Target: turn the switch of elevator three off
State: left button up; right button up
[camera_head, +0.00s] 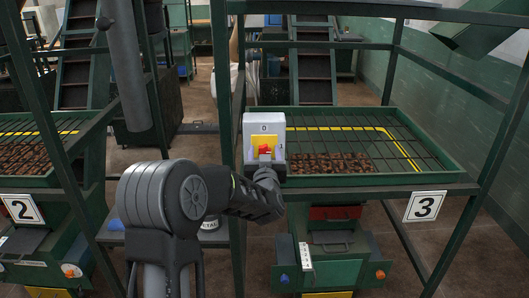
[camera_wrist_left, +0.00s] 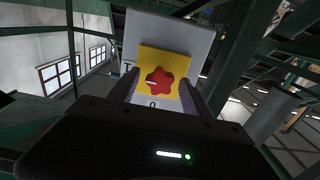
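The switch box of elevator three (camera_head: 252,125) is light grey with a yellow plate (camera_head: 258,142) and a red knob (camera_head: 266,150). In the head view, a 0 is above the plate and a 1 to its right. In the left wrist view, the red knob (camera_wrist_left: 160,81) appears upside down, its white mark toward the 1 side. My left gripper (camera_head: 266,162) is at the box, just in front of the knob. In the wrist view its fingers (camera_wrist_left: 157,92) are apart, one on each side of the knob; contact cannot be told. My right gripper is not in view.
A green grated hopper (camera_head: 420,180) with brown lumps stands right of the box, above a 3 sign (camera_head: 425,206). A green post (camera_head: 222,70) rises beside the box. Another hopper with a 2 sign (camera_head: 21,209) is at left.

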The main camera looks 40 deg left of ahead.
pick_arm(q)
grip_shut()
dwell(0.4)
jog(key=shift+f+n+b, duration=0.2)
jog(key=shift+n+b, duration=8.9)
jog(key=shift+b, duration=1.5)
